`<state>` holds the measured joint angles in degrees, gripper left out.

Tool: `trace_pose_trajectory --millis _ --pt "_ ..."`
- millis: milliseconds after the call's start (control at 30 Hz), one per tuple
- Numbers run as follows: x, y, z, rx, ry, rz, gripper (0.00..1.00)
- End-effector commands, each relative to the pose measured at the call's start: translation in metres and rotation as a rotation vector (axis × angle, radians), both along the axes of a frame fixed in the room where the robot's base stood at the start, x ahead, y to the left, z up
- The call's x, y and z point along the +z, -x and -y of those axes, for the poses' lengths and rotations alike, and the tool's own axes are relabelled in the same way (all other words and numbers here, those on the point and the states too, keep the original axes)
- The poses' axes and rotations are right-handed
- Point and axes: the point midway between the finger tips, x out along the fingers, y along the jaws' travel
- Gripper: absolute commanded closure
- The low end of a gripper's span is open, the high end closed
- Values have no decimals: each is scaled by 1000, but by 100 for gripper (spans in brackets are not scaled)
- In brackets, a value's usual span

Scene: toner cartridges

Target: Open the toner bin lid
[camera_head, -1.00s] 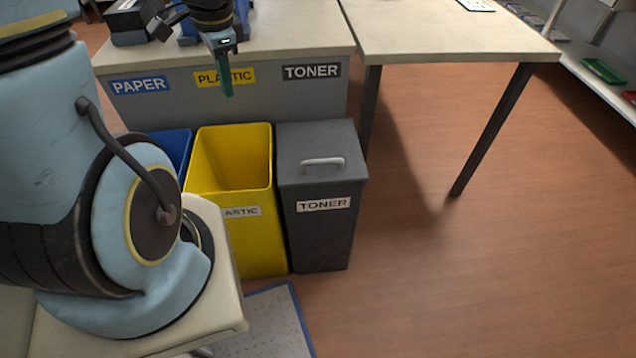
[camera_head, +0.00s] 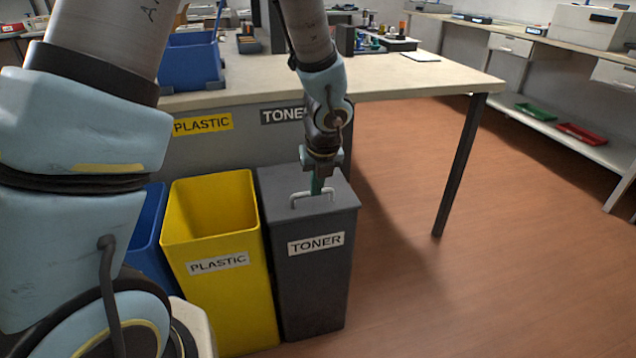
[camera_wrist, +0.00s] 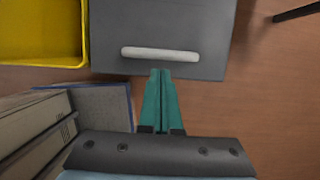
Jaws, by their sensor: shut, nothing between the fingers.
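The dark grey toner bin (camera_head: 308,275) stands at the right end of the bin row, with a white TONER label on its front. Its lid (camera_head: 285,184) is closed and has a pale bar handle (camera_head: 312,196) on top. My gripper (camera_head: 317,185) points down over the lid near the handle in the head view, its teal fingers together. In the wrist view the shut, empty fingers (camera_wrist: 161,74) have their tips just below the handle (camera_wrist: 160,54) in the picture. Whether the tips touch the handle or lid I cannot tell.
An open yellow plastic bin (camera_head: 222,265) stands directly left of the toner bin, with a blue bin (camera_head: 148,240) beyond it. A table (camera_head: 430,75) stands behind, one leg (camera_head: 460,165) to the right. The floor (camera_head: 480,290) at the right is clear.

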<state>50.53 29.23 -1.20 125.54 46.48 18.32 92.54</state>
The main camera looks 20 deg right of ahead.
Motion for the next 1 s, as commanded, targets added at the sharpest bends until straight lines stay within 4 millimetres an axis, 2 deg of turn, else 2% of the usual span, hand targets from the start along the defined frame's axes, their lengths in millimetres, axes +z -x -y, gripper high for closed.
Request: trace_pose_trajectory --millis 33,100,300,733,1000 --pt "-11 -2 1 -1 -1 -1 100" --pt "-21 -5 0 -1 -1 -1 100" --pt "-36 -11 1 1 0 0 100" --pt "-37 -12 1 3 2 0 100" --pt "-27 -13 5 4 -2 -21 100"
